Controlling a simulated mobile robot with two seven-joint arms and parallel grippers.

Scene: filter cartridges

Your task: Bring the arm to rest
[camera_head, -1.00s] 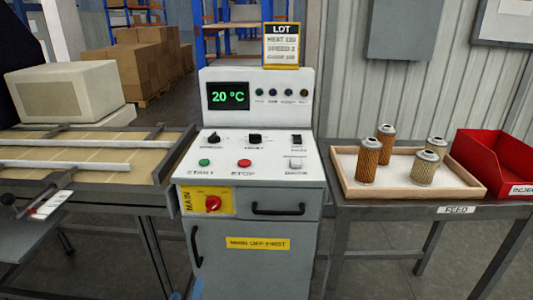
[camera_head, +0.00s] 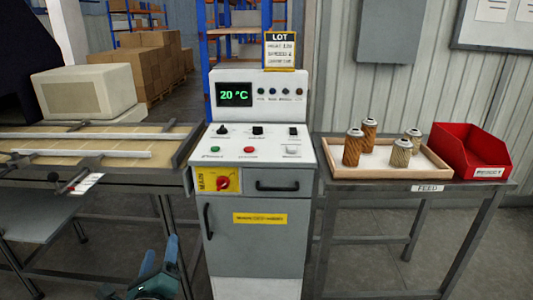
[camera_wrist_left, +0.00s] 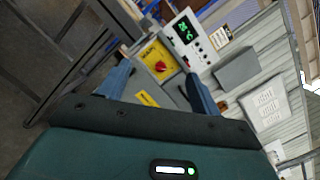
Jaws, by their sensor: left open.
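My left gripper (camera_head: 160,262) shows at the bottom of the head view, low in front of the grey control cabinet. Its blue fingers stand apart and nothing is between them. In the left wrist view the two fingers (camera_wrist_left: 157,92) are spread wide, with the cabinet (camera_wrist_left: 172,65) beyond them, seen tilted. The cabinet (camera_head: 258,235) carries a display reading 20 °C (camera_head: 234,94), a green and a red button, and a red main switch (camera_head: 223,183) on a yellow plate. The gripper appears apart from the cabinet. My right gripper is not in view.
A feed table (camera_head: 440,187) at the right bears a wooden tray (camera_head: 345,173) with several filter cartridges and a red bin (camera_head: 468,153). A table (camera_head: 110,178) with rails stands at the left. Boxes (camera_head: 145,65) and shelving are behind. Floor is clear in front.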

